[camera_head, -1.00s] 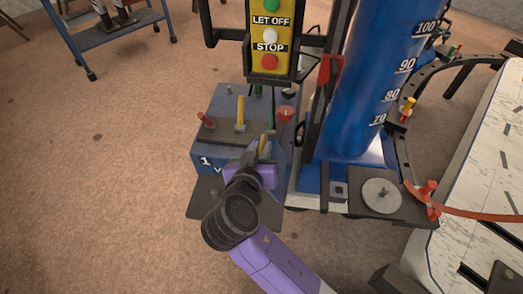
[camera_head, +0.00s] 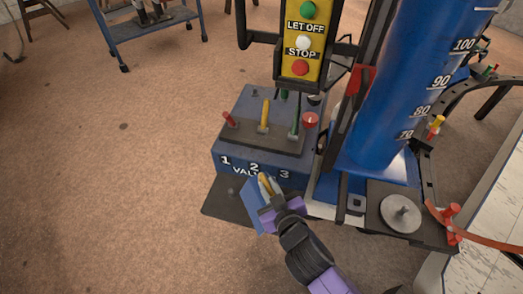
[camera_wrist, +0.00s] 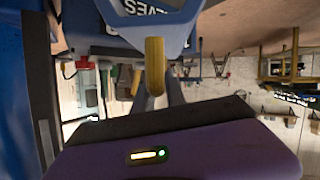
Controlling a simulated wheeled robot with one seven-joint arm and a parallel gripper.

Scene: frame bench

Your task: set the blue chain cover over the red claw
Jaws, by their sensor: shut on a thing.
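My gripper (camera_head: 270,188) is shut on a yellow grip of a blue panel, which I take to be the blue chain cover (camera_head: 252,207). It is held tilted in front of the valve box. In the wrist view the cover (camera_wrist: 182,30) shows at the top, with white lettering ending in "EVES"; the yellow grip (camera_wrist: 155,65) is in front of it. A red piece (camera_head: 361,78) sits on the dark frame beside the blue column, and a red fitting (camera_head: 452,212) stands at the right with a strap. I cannot tell which is the red claw.
The blue valve box (camera_head: 232,162) with red, yellow and green levers stands behind my gripper. A yellow button panel (camera_head: 302,40) hangs above it. The blue column (camera_head: 400,85) and round metal disc (camera_head: 401,213) are at right.

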